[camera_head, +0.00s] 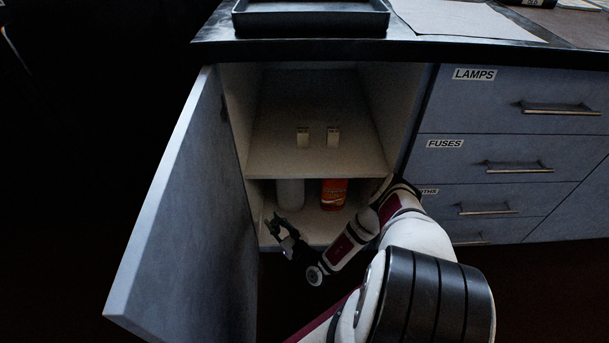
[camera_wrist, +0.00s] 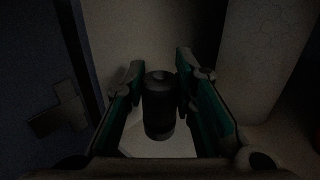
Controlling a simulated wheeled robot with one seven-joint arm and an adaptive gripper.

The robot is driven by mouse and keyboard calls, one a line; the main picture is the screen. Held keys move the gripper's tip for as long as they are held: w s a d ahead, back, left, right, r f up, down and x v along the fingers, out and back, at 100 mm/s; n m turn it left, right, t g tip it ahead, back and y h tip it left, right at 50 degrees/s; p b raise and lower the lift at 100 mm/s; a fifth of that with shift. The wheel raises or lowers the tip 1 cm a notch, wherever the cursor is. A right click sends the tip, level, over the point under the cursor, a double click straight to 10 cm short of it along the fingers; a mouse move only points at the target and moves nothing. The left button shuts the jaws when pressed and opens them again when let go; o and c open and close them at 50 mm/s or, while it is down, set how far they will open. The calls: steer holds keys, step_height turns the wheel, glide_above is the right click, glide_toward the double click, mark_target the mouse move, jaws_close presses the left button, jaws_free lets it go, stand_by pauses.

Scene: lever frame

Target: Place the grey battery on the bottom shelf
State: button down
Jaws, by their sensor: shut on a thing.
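My gripper (camera_head: 282,231) reaches into the lower opening of the cabinet, at its left front. The wrist view shows the grey battery (camera_wrist: 159,103) upright between the two fingers of my gripper (camera_wrist: 160,88), which are shut on it. The battery is too small and dark to make out in the head view. The bottom shelf (camera_head: 311,220) is pale and lies below the upper shelf (camera_head: 318,162). I cannot tell whether the battery touches the bottom shelf.
A white cylinder (camera_head: 290,194) and an orange container (camera_head: 333,194) stand at the back of the bottom shelf. The open cabinet door (camera_head: 185,220) stands at the left. Drawers (camera_head: 507,150) are at the right.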

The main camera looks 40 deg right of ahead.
steer(key=d+b, duration=0.1)
steer(key=d, duration=0.4)
steer(key=d+f+b, duration=0.1)
steer(key=d+b, duration=0.1)
steer(key=d, duration=0.3)
steer(key=s+d+b, duration=0.1)
steer(key=d+b, duration=0.1)
steer(key=d, duration=0.3)
steer(key=shift+s+f, duration=0.1)
steer(key=shift+f, duration=0.15)
steer(key=f+b, duration=0.1)
steer(key=f, duration=0.1)
steer(key=f+b, duration=0.1)
steer(key=b, duration=0.1)
steer(key=shift+s+d+f, duration=0.1)
steer(key=shift+d+f, duration=0.25)
steer(key=shift+d, duration=0.05)
steer(key=shift+r, duration=0.1)
steer(key=c, duration=1.3)
jaws_free()
steer(key=shift+f, duration=0.2)
steer(key=shift+c, duration=0.2)
steer(key=shift+r, duration=0.1)
